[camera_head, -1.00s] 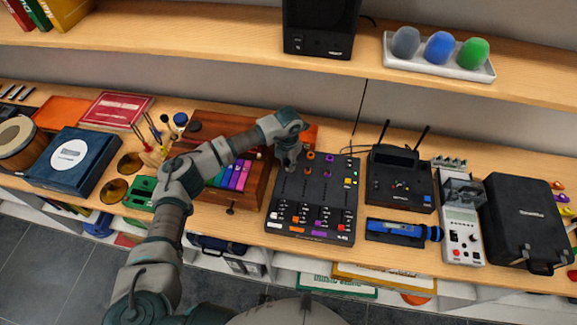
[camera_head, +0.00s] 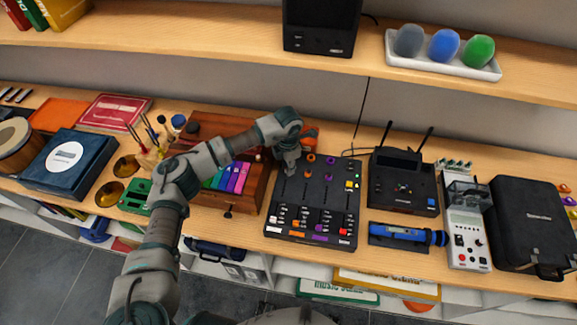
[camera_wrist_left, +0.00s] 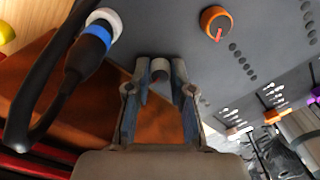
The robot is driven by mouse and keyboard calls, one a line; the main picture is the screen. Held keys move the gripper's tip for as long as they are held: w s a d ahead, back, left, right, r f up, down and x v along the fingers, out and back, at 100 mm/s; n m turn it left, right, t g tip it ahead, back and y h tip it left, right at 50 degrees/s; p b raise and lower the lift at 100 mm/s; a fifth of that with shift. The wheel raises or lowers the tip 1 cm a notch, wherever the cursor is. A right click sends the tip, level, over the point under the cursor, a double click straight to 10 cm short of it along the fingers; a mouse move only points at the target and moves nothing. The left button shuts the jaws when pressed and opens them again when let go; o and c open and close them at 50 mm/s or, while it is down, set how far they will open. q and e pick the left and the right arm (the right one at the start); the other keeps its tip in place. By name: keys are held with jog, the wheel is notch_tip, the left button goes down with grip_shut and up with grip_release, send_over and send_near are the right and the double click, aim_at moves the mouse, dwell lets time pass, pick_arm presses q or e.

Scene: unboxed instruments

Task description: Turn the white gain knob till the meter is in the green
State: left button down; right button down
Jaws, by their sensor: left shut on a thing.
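The black mixing console (camera_head: 318,196) lies on the wooden counter in the head view. My left gripper (camera_head: 290,168) reaches down onto its upper left corner. In the left wrist view the white gain knob (camera_wrist_left: 160,66) sits between the two fingertips of the left gripper (camera_wrist_left: 160,86), which is shut on it. The fingers hide the knob in the head view. Small green and yellow marks (camera_head: 350,184) show at the console's upper right; I cannot read the meter from them. My right gripper is in neither view.
An orange knob (camera_wrist_left: 216,22) with a red pointer is near the fingers in the wrist view. A cable with a blue-banded plug (camera_wrist_left: 92,42) is close on the left. A wooden box with coloured keys (camera_head: 226,178) and a black device with antennas (camera_head: 403,182) flank the console.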

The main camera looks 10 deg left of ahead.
pick_arm(q)
jog(key=shift+w+r, duration=0.15)
jog(key=c, duration=1)
grip_release()
notch_tip(320, 180, up, 12)
jog(key=shift+f, duration=0.1)
